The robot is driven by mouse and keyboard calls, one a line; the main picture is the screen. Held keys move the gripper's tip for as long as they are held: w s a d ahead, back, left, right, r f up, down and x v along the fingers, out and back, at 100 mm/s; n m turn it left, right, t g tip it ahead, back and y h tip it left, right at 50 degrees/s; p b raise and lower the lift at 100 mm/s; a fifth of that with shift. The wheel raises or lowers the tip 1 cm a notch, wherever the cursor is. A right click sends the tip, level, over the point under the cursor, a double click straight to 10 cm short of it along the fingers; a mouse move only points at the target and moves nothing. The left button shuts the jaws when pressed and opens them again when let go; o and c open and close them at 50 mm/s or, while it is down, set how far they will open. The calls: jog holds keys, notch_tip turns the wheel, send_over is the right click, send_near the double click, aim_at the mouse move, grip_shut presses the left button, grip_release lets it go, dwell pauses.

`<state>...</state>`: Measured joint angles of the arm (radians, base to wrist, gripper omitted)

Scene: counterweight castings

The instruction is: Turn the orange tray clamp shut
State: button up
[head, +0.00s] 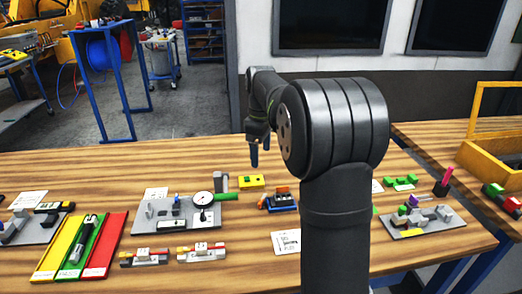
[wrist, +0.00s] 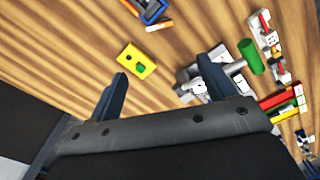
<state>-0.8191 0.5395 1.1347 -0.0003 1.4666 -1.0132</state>
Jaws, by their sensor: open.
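A small blue tray (head: 283,207) with orange and dark parts sits on the wooden bench, right of centre in the head view. An orange piece (head: 263,201) sticks out at its left side and looks like the clamp; its turn position is too small to tell. In the wrist view the blue tray (wrist: 150,8) is cut by the top edge, with the orange piece (wrist: 159,24) beside it. My gripper (head: 257,156) hangs above the bench, behind and left of the tray in the head view. In the wrist view its fingers (wrist: 167,84) are apart with nothing held between them.
A yellow box with a green button (head: 251,182) lies close to the tray; it also shows in the wrist view (wrist: 138,61). A dial gauge (head: 203,199) on a grey plate stands left. A white card (head: 286,242) lies in front.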

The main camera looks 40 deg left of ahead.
aim_at(260, 203)
jog(key=shift+c, duration=0.3)
jog(key=shift+w+f+m, duration=0.1)
jog(key=shift+w+m, duration=0.05)
jog(key=shift+m, duration=0.25)
jog(key=c, duration=0.7)
jog(key=shift+w+a+m, duration=0.15)
jog(key=shift+w+m, duration=0.05)
jog(key=shift+m, duration=0.4)
jog(key=c, duration=0.4)
jog(key=shift+w+f+m+g, duration=0.15)
jog(key=shift+w+m+g, duration=0.1)
jog(key=shift+m+g, duration=0.4)
jog(key=shift+c, duration=0.5)
jog(key=s+f+m+g, duration=0.1)
jog(key=f+m, duration=0.4)
jog(key=f+m+g, duration=0.1)
jog(key=f+m, duration=0.3)
jog(key=f, duration=0.2)
jog(key=s+d+f+m+g+h, duration=0.1)
jog(key=f+m, duration=0.4)
jog(key=f, duration=0.1)
jog(key=shift+s+d+f+m, duration=0.1)
jog(key=shift+s+m, duration=0.25)
grip_shut()
